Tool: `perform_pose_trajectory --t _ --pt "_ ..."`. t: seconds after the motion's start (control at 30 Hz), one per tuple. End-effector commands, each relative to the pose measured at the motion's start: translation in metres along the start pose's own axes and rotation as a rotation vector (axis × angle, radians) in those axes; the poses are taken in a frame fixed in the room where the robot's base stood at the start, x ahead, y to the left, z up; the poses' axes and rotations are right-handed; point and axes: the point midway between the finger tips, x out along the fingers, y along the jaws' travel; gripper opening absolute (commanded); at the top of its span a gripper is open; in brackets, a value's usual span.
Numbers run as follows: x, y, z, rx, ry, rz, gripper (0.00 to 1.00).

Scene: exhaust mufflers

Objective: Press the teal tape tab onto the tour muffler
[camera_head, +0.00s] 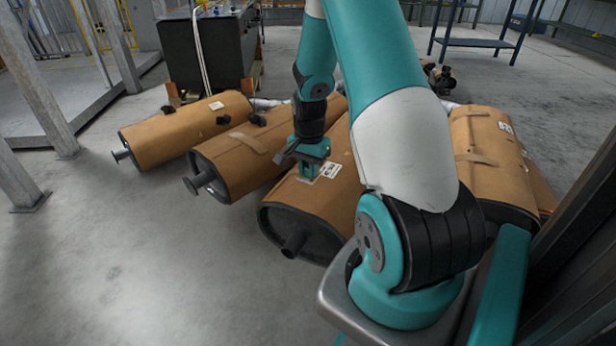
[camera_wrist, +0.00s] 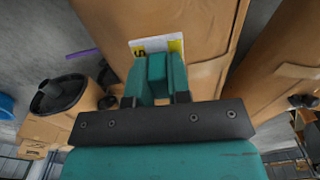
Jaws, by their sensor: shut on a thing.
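My gripper (camera_head: 310,172) points down at the top of a brown-wrapped muffler (camera_head: 283,218), the third from the left. It is low over the wrap, beside a white printed label (camera_head: 331,170); I cannot tell whether it touches. In the wrist view, my gripper (camera_wrist: 157,62) is shut, with a teal piece, seemingly the tape tab (camera_wrist: 156,70), between its teal fingers. Its outline merges with the fingers. A white and yellow label (camera_wrist: 150,44) shows just beyond the tips on brown wrap. No lettering shows clearly which muffler is the tour muffler.
Two wrapped mufflers lie to the left, one nearer (camera_head: 235,158) and one farther (camera_head: 185,130). Another wrapped muffler (camera_head: 490,150) lies right of my arm. Metal posts (camera_head: 40,90) stand at far left. The concrete floor at front left is clear.

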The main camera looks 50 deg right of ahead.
Motion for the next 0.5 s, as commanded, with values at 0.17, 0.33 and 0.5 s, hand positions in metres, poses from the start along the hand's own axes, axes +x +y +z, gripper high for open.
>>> perform_pose_trajectory --t 0.17,0.33,0.5 --pt "0.006 0.000 0.000 0.001 0.000 0.000 0.00" --pt "0.019 0.000 0.001 -0.001 0.000 0.000 0.00" --pt "0.033 -0.001 0.001 -0.002 0.000 0.000 0.00"
